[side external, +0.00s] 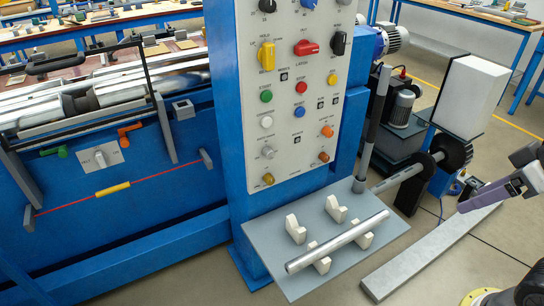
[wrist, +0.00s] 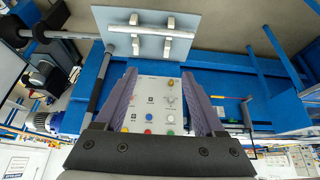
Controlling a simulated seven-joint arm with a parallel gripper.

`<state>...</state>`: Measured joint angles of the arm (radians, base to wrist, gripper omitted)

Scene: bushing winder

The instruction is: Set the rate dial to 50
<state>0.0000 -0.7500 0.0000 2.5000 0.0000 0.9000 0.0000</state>
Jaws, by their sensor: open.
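The control panel (side external: 297,95) is a light plate on a blue column with several knobs and buttons. Its labels are too small to read surely, so I cannot tell which control is the rate dial. A grey knob (side external: 267,152) is on its lower left; it also shows in the wrist view (wrist: 171,98). A separate small plate with a pale dial (side external: 100,158) is on the blue machine front at left. My gripper (side external: 490,190) is at the right edge, well away from the panel. In the wrist view its purple fingers (wrist: 159,72) are open and empty, with the panel seen between them.
A grey shelf (side external: 270,256) juts out below the panel, with a metal tube (side external: 338,241) on pale cradles. A dark post (side external: 373,125) and a shaft with black discs (side external: 453,153) stand right of the panel. Air before the panel looks clear.

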